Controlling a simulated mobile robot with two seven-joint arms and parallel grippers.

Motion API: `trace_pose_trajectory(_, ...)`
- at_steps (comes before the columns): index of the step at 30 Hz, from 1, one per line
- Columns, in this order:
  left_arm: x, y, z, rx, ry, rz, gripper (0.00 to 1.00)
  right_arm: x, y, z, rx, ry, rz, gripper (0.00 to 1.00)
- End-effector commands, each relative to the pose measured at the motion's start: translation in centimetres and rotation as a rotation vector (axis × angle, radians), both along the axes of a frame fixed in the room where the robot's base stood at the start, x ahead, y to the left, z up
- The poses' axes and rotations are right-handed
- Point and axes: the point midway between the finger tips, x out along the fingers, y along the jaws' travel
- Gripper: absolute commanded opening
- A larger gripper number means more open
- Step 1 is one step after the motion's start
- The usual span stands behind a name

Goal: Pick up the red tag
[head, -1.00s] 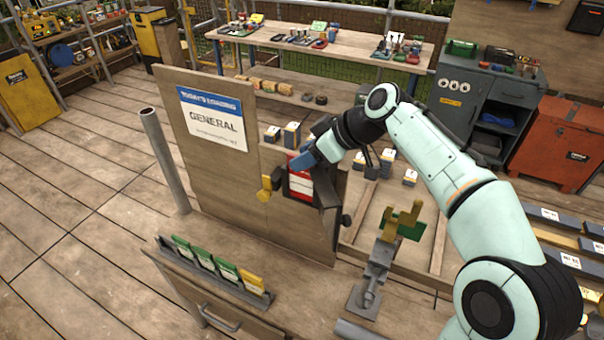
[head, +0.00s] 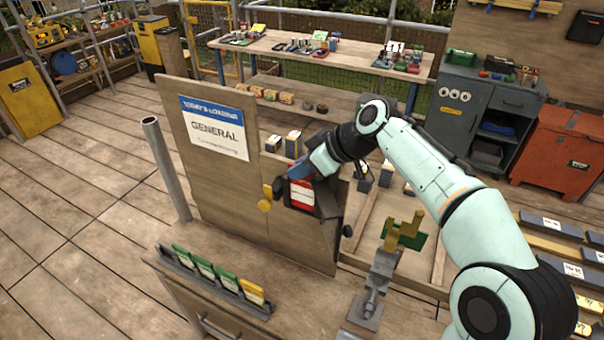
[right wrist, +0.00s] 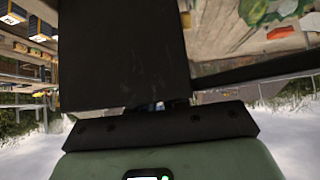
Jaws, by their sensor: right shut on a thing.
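The red tag (head: 301,193), with a white label on its face, is at the right part of the upright wooden board in the head view. My right gripper (head: 300,168) reaches it from the upper right and is shut on its top edge. Blue parts at the gripper's end cover the tag's top. I cannot tell whether the tag still touches the grey holder beside it. In the right wrist view, a dark slab fills the middle and the fingertips are hidden. My left gripper is not in view.
A rack (head: 230,290) with green and yellow tags stands in front. A grey stand (head: 375,290) with a yellow bracket and green card is right of it. A grey post (head: 168,170) stands left.

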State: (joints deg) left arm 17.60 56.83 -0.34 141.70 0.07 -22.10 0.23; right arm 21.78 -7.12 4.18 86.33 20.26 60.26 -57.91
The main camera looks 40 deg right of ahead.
Motion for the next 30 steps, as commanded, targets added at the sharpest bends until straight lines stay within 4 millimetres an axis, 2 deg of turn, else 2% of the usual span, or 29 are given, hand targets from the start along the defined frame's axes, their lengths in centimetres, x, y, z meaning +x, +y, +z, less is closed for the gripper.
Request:
trace_pose_trajectory(8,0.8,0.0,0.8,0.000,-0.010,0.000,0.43,0.1,0.0,2.9,0.000,-0.007,0.001,0.00)
trace_pose_trajectory(17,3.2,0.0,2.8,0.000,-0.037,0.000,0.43,0.2,0.1,9.0,-0.001,-0.009,0.002,0.00)
trace_pose_trajectory(21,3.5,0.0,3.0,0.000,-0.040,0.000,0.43,0.2,0.1,11.7,-0.001,-0.008,0.002,0.00)
trace_pose_trajectory(30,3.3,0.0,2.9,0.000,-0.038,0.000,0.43,0.2,0.1,16.2,-0.001,-0.004,0.004,0.00)
